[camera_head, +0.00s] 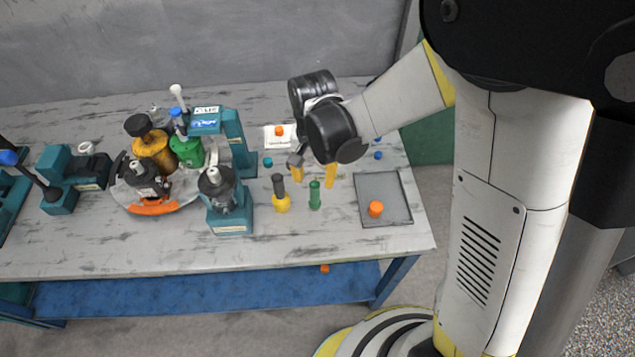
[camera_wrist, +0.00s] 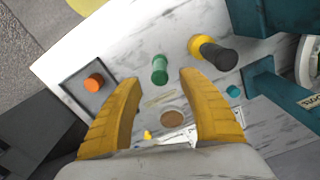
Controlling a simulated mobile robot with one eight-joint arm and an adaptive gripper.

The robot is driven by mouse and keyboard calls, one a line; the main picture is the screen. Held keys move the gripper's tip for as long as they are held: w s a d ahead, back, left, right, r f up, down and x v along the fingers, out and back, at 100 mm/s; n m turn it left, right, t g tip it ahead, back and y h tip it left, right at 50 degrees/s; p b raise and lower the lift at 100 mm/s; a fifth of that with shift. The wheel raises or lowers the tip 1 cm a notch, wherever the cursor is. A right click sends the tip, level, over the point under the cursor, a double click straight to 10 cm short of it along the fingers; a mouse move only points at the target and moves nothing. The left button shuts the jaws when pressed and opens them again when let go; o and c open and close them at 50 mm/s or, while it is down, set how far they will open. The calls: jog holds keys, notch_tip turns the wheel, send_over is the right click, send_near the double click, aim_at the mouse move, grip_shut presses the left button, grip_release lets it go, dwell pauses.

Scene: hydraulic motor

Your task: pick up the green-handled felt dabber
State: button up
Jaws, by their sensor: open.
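The green-handled felt dabber (camera_head: 315,195) stands upright on the table, near its front right part. In the wrist view the green dabber (camera_wrist: 159,69) shows just beyond and between my fingertips. My gripper (camera_head: 314,177) has its yellow fingers spread with nothing between them. It hangs above the table, just behind the dabber in the head view. In the wrist view both fingers of my gripper (camera_wrist: 160,80) point toward the dabber and appear apart from it.
A yellow bottle with a dark top (camera_head: 281,195) stands close left of the dabber. A grey tray (camera_head: 398,188) holding an orange piece (camera_head: 376,209) lies to its right. A teal fixture (camera_head: 230,219) stands further left. A small teal piece (camera_head: 268,162) lies behind.

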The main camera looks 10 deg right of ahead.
aim_at(315, 195)
jog(key=shift+a+f, duration=0.1)
jog(key=shift+f, duration=0.8)
notch_tip(315, 195, down, 6)
jog(key=b, duration=0.3)
jog(key=shift+w, duration=0.1)
grip_shut()
